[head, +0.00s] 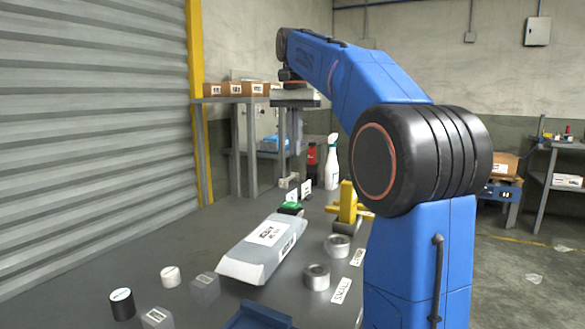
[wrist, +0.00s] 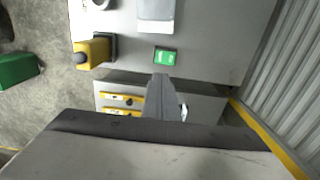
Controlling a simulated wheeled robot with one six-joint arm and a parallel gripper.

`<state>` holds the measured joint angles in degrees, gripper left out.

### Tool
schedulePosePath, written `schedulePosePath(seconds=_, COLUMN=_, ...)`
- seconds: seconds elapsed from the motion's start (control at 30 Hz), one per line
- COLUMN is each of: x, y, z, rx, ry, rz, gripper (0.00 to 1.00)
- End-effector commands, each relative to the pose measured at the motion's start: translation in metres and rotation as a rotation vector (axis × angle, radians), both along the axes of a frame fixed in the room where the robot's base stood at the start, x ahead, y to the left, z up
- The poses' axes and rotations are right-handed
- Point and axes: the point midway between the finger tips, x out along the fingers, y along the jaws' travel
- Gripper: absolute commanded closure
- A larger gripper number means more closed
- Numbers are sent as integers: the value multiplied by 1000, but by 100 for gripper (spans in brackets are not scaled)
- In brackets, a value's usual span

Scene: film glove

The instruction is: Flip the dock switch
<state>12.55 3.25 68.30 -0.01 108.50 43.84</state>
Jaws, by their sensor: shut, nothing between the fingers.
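A small block with a bright green top on a dark base (head: 291,207), which looks like the dock switch, stands on the grey table beyond the grey package. In the wrist view its green face (wrist: 165,56) with white marks lies just beyond my fingertips. I cannot tell which way it is set. My gripper (head: 290,150) points down over the far part of the table. It is shut and empty, and appears above and slightly behind the green block, apart from it. In the wrist view my shut fingers (wrist: 160,80) show at the centre.
A grey package (head: 266,248) lies in front of the green block. A yellow upright fixture (head: 348,205) stands to its right. Silver rolls (head: 317,277), a spray bottle (head: 332,163) and small cylinders (head: 121,304) are also on the table. A shutter (head: 90,130) borders the left.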

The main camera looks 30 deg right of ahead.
Motion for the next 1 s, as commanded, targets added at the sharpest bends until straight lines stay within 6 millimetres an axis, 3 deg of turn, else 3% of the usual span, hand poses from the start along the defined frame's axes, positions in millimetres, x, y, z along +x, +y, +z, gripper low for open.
schedulePosePath(seconds=0.3, x=-1, y=-1, z=-1, rx=0, ry=0, rz=0, gripper=100)
schedulePosePath(seconds=0.47, x=-2, y=-1, z=-14, rx=-1, ry=1, rz=0, gripper=100)
schedulePosePath(seconds=1.0, x=-2, y=-1, z=-105, rx=0, ry=1, rz=0, gripper=100)
